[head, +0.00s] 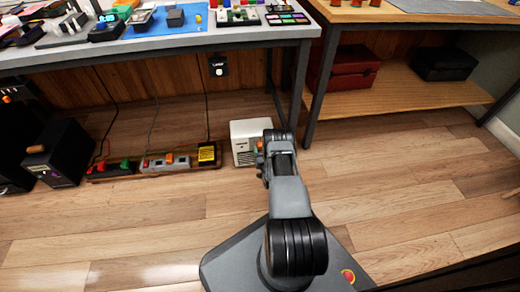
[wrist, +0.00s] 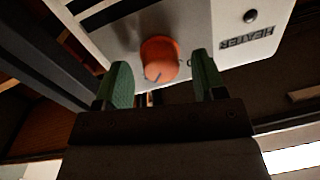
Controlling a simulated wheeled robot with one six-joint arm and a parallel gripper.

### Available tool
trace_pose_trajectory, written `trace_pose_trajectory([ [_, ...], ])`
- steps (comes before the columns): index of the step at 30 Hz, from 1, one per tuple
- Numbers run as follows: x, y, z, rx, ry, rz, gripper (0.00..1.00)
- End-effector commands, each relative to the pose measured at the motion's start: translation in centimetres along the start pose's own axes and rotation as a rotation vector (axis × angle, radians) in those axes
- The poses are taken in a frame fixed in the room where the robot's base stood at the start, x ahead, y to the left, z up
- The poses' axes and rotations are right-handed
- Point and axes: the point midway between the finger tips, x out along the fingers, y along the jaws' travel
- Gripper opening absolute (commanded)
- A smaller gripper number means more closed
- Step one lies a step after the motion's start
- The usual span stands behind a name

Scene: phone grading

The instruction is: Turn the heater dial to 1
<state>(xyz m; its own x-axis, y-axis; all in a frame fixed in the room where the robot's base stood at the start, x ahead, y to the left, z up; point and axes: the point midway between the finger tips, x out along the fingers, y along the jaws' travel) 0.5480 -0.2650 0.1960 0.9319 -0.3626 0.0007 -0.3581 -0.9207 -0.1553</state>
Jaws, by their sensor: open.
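The heater (head: 243,149) is a small white box on the wooden floor under the bench, partly hidden by my arm in the head view. In the wrist view the heater's face (wrist: 228,22) carries a "HEATER" label and a round orange dial (wrist: 159,57) with a dark pointer mark. My gripper (wrist: 160,82) is open, with one green finger on each side of the dial. It looks empty, and I cannot tell whether a finger touches the dial. The number the dial points to is not readable. In the head view my gripper is mostly hidden behind my arm.
Power strips (head: 165,162) with plugs and switches lie on a board left of the heater. A black box (head: 57,152) stands further left. A bench leg (head: 300,85) rises close right of the heater. The floor (head: 410,190) at right is clear.

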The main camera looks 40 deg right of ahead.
Motion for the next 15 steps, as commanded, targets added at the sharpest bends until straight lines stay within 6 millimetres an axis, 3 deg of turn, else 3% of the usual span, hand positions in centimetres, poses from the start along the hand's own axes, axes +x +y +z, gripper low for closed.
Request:
trace_pose_trajectory([
  [11, 0.23, 0.12, -0.03, 0.0, -0.001, 0.001, 0.64],
  [15, 0.22, 0.12, -0.02, 0.0, -0.001, 0.001, 0.53],
])
